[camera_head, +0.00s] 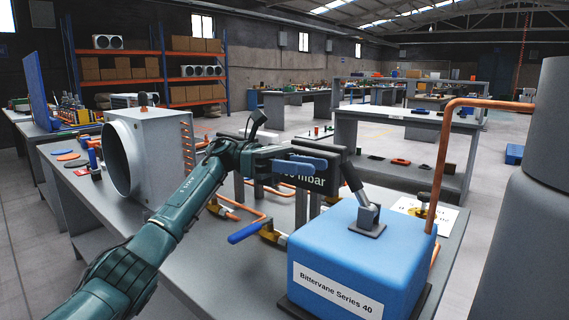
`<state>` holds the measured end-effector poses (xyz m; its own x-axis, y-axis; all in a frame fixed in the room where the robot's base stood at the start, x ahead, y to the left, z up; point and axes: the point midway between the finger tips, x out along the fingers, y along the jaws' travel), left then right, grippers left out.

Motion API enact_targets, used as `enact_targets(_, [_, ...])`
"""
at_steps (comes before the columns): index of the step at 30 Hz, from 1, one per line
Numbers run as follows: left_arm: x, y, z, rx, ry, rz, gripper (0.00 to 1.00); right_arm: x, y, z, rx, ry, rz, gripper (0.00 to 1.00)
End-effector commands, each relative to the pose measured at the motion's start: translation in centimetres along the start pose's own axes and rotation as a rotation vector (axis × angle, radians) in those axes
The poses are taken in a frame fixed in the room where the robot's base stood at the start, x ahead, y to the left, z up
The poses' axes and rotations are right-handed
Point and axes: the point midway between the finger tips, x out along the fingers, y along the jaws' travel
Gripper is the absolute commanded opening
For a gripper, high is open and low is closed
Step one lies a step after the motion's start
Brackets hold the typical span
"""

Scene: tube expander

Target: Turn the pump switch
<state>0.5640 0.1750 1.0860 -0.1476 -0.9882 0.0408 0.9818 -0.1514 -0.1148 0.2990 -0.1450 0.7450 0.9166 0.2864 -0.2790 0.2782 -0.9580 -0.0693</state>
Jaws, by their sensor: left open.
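The pump is a blue box (345,262) labelled "Bittervane Series 40", standing at the front right of the grey bench. Its switch (369,218) is on top, a grey block on a dark plate, with a lever rising from it and tilted up to the left. My left gripper (334,162) reaches in from the left, open, close to the upper end of this lever. Whether it touches the lever I cannot tell. It partly hides a dark display (312,184) ending in "mbar". My right gripper is out of view.
A copper pipe (441,150) rises behind the pump and bends right. A blue-handled valve (246,232) is left of the pump. A grey fan housing (155,150) stands farther left. A large grey cylinder (520,230) fills the right edge.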

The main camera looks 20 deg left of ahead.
Motion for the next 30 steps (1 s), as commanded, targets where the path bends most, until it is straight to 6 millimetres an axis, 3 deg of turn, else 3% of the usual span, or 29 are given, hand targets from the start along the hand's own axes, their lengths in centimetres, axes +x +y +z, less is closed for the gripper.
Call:
enact_targets(3, [-2.6,0.0,0.1,0.0,-0.002,0.004,0.41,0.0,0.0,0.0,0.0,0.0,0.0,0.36])
enact_targets(9, [-4.8,0.0,0.1,0.001,-0.002,0.001,0.41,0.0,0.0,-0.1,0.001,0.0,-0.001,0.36])
enact_targets(30, [-5.3,0.0,0.0,0.001,-0.001,0.0,0.41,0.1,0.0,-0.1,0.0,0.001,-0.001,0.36])
